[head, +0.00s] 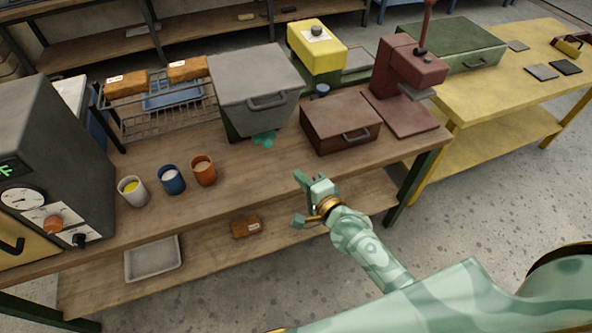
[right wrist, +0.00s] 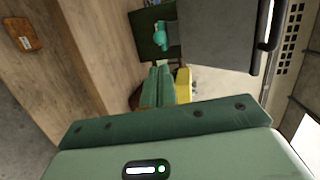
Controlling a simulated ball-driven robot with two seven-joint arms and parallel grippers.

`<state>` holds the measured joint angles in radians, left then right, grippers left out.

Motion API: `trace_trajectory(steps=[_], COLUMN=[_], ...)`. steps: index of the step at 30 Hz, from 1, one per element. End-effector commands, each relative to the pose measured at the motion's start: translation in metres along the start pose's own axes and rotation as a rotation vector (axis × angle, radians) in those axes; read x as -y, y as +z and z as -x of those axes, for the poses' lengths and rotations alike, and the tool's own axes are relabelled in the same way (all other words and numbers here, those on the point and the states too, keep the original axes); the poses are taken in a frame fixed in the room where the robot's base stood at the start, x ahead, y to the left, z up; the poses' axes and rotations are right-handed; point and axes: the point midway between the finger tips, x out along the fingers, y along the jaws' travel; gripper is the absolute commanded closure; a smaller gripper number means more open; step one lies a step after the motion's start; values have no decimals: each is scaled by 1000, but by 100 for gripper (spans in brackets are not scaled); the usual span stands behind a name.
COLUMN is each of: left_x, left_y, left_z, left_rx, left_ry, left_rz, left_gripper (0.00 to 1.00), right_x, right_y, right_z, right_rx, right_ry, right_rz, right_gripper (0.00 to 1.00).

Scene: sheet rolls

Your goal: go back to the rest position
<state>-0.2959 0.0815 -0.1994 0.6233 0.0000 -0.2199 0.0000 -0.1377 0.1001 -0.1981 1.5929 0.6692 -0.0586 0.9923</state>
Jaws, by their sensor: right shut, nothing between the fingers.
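My right gripper (head: 312,200) is in the head view, in front of the wooden workbench's front edge, near its middle. It is shut and holds nothing. Its fingers also show in the right wrist view (right wrist: 157,88), pressed together. My right arm comes in from the lower right, patterned pale green. My left gripper does not show in either view.
The wooden bench (head: 250,180) carries a grey machine (head: 45,150), several cups, a grey lidded box (head: 258,85), a brown box (head: 340,122) and a red press (head: 408,70). A tray (head: 152,259) and an orange block (head: 245,227) lie on its lower shelf. A yellow table (head: 500,85) stands right.

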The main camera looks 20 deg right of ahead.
Motion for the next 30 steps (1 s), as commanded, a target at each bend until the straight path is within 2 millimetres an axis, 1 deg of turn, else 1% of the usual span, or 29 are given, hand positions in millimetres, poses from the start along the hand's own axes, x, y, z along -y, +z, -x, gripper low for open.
trace_trajectory(steps=[3,16,18,19,20,21,23,24,26,27,29,30], left_x=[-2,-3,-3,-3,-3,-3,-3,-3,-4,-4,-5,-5], left_y=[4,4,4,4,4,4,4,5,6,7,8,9], left_z=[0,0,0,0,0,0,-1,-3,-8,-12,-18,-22], left_rx=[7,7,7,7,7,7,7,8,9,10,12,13], left_ry=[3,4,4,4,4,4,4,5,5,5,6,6], left_rz=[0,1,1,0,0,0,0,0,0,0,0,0], left_gripper=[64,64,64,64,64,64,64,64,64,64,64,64], right_x=[0,0,0,-2,-7,-29,-72,-106,-160,-195,-246,-278], right_y=[0,0,0,1,1,0,-1,-2,-2,-2,-2,-1], right_z=[1,0,0,0,1,3,9,16,32,47,72,92], right_rx=[0,0,1,3,7,16,46,76,140,191,279,345], right_ry=[0,0,2,6,22,73,168,236,343,411,506,565], right_rz=[0,5,50,97,168,298,490,610,779,882,1019,1101], right_gripper=[100,100,100,100,100,100,100,100,100,100,100,100])
